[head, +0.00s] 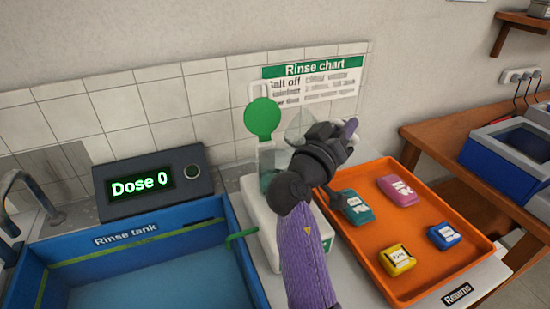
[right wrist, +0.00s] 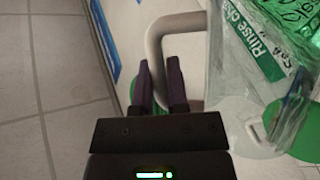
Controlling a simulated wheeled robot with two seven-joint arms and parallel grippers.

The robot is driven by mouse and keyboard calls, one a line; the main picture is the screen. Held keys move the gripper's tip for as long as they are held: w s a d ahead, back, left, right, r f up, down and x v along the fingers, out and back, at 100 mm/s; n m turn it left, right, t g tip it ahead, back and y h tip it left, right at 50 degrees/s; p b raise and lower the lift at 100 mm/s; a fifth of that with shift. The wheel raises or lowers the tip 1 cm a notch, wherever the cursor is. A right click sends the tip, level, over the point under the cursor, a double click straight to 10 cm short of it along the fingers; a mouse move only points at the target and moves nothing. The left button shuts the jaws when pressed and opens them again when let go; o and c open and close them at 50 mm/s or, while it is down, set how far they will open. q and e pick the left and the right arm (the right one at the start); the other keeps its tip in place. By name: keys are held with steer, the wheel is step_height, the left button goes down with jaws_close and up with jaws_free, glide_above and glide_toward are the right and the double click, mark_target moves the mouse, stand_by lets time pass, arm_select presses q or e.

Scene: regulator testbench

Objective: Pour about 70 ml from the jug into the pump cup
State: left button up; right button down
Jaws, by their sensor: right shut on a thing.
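My right gripper (head: 347,130) is shut on the handle of the clear jug (head: 299,124). In the right wrist view, my right gripper (right wrist: 161,85) has its purple fingers around the pale handle loop (right wrist: 156,45), and the see-through jug (right wrist: 232,70) is to their right. The jug is held up, close to the green disc (head: 262,118) of the white pump stand (head: 262,222). A clear cup-like part (head: 266,158) shows below the disc, partly hidden by my arm. The jug's liquid level and tilt are hard to tell. My left gripper is out of view.
The display (head: 142,184) reads "Dose 0". The blue rinse tank (head: 128,238) is at the left. An orange tray (head: 375,248) at the right holds several coloured packs, including a pink one (head: 398,190). A rinse chart (head: 312,82) hangs behind. A green lever (head: 241,235) sticks out beside the stand.

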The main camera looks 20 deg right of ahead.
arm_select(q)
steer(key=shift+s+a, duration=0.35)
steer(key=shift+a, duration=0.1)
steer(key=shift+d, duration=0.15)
arm_select(e)
steer(key=shift+d+f+m, duration=0.2)
steer(key=shift+f+m, duration=0.1)
steer(key=d+f+m+y, duration=0.1)
steer(key=s+d+f+m+g+y, duration=0.1)
steer(key=f, duration=0.1)
steer(key=shift+d+f, duration=0.2)
steer(key=shift+f, duration=0.05)
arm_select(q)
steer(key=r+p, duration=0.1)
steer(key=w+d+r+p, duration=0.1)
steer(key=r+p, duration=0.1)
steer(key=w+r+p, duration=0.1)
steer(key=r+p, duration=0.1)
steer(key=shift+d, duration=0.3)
arm_select(e)
steer(key=d+f+m+y, duration=0.1)
steer(key=d+y, duration=0.1)
steer(key=s+d+f+m+g+y, duration=0.1)
steer(key=f+m+y, duration=0.1)
steer(key=shift+s+d+f, duration=0.1)
steer(key=shift+d+f, duration=0.2)
steer(key=shift+d, duration=0.1)
stand_by(0.9)
